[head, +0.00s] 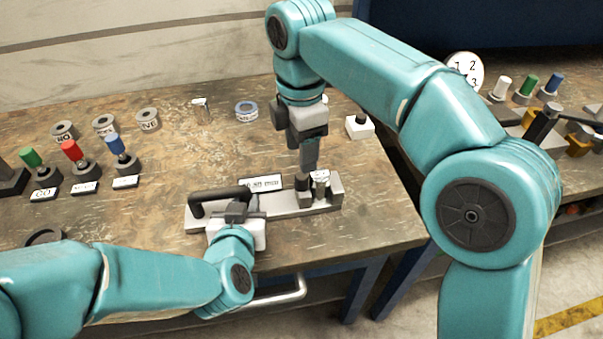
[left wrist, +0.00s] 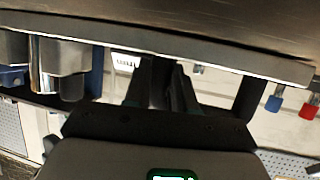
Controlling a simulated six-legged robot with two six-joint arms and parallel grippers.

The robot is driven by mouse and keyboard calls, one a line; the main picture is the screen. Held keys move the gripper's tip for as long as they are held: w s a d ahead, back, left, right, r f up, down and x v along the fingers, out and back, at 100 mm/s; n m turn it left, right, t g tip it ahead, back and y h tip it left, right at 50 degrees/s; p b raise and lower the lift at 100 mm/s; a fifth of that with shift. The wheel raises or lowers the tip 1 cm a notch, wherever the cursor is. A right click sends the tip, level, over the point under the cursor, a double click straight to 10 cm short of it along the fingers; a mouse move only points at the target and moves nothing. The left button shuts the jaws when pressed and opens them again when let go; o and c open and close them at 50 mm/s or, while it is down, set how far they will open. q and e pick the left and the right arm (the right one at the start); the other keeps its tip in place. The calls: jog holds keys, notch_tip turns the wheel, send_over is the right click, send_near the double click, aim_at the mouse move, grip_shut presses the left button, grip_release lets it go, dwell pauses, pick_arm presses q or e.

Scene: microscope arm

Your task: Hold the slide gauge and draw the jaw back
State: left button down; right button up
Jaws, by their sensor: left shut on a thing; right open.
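The slide gauge (head: 284,208) lies on the brown bench near its front edge, a grey metal bar with a black handle (head: 209,194) at its left end. A readout plate (head: 260,183) stands behind it; its figures are hard to read. My left gripper (head: 243,204) is shut on the handle; its dark fingers also show in the left wrist view (left wrist: 163,88). A dark block (head: 303,185), apparently the jaw, and a silver post (head: 321,187) stand towards the right end. My right gripper (head: 308,160) is open and points down just above the dark block; I cannot tell whether they touch.
Green (head: 30,157), red (head: 72,151) and blue (head: 115,145) plugs stand on the left with label plates before them. Several grey rings, a blue ring (head: 247,111) and a white block (head: 360,126) are further back. A second bench stands on the right.

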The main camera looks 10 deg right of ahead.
aim_at(301, 175)
notch_tip(301, 175, down, 8)
jog(key=shift+r, duration=0.25)
grip_shut()
